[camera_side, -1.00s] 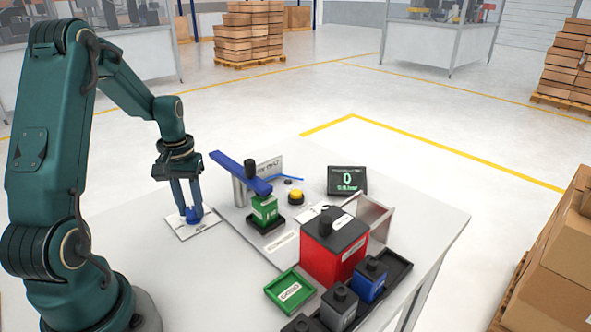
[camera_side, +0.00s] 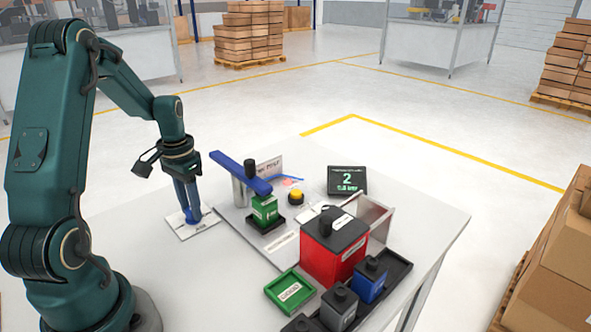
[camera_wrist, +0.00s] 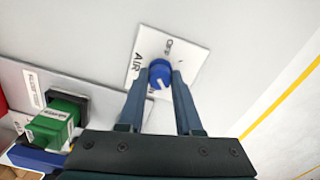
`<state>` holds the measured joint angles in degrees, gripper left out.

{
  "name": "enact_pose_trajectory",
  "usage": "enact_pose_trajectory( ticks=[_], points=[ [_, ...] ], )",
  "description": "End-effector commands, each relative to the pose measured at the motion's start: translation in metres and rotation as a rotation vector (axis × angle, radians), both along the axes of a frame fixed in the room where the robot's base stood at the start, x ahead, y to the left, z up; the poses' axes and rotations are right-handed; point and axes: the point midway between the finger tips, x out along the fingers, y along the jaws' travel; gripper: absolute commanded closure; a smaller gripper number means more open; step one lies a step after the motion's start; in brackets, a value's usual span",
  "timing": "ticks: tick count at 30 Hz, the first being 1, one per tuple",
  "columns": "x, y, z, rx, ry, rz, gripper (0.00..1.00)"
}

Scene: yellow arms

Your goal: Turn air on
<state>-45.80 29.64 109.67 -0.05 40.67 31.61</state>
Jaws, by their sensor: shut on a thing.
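The blue air knob (camera_wrist: 159,70) sits on a white plate (camera_wrist: 190,57) with "AIR" printed on it, at the left of the table in the side view. My gripper (camera_side: 192,216) points down at it, with its two blue fingers on either side. In the wrist view the fingertips (camera_wrist: 161,76) are closed on the sides of the knob. A white mark shows on the knob's top. The black display (camera_side: 347,180) reads a green "2" with a smaller line under it.
A yellow button (camera_side: 296,197), a red block (camera_side: 331,254), a green tray (camera_side: 290,291) and smaller blocks stand to the right. The table's front left is clear.

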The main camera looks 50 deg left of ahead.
Motion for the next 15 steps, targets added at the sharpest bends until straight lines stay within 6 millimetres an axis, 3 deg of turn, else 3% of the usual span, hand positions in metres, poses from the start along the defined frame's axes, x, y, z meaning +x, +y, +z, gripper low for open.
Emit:
enact_pose_trajectory(
  ticks=[8, 9, 11, 15],
  points=[
    [-0.0010, -0.0010, 0.0002, -0.003, 0.004, -0.003, 1.00],
    [-0.0010, -0.0010, 0.0002, -0.003, 0.004, -0.003, 0.62],
    [-0.0009, -0.0009, 0.0002, -0.002, 0.004, -0.003, 0.40],
    [-0.0006, -0.0005, 0.0001, -0.002, 0.003, -0.002, 0.36]
  ],
)
